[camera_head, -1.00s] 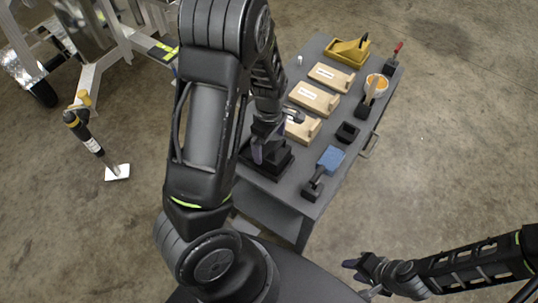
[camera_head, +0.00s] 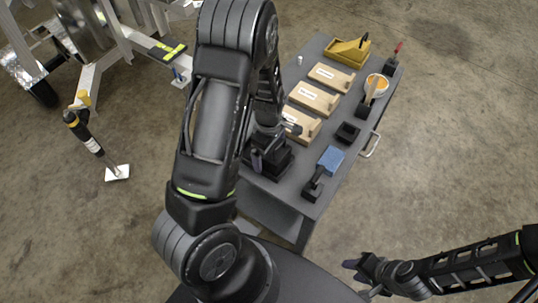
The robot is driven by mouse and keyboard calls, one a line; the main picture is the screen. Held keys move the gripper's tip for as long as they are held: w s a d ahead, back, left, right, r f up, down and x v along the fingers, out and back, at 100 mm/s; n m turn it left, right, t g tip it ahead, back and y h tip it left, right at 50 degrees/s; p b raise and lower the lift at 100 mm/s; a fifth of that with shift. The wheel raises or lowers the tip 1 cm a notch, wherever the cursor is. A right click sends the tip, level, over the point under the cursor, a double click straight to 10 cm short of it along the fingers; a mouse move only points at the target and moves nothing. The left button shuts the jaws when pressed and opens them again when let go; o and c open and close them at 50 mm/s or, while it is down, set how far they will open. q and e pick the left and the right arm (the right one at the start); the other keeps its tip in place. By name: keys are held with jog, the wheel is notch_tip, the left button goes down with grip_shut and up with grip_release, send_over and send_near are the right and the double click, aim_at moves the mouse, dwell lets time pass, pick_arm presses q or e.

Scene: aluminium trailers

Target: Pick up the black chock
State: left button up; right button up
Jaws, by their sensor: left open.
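A black blocky object, which looks like the black chock (camera_head: 279,166), sits on the near left part of the grey cart top (camera_head: 297,183). My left gripper (camera_head: 272,143) is open, directly over and partly in front of this chock. Its fingers are spread, one pointing down at the chock's left side and one toward the wooden blocks. I cannot tell whether the fingers touch the chock. My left forearm hides part of the cart's left side. My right gripper (camera_head: 356,268) hangs over the floor at the lower right, clear of the cart, its finger gap unclear.
Several labelled wooden blocks (camera_head: 314,97) lie behind the chock. A yellow holder (camera_head: 347,52), an orange-and-white tub (camera_head: 376,84), a small black tray (camera_head: 347,133) and a blue-headed brush (camera_head: 331,158) are also on the cart. A trailer frame (camera_head: 95,75) stands at the left. The right floor is clear.

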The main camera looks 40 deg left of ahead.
pick_arm(q)
jog(key=shift+c, duration=0.2)
jog(key=c, duration=2.1)
jog(key=shift+r, duration=0.1)
notch_tip(320, 180, up, 10)
jog(key=shift+f+p, duration=0.1)
jog(key=shift+p, duration=0.45)
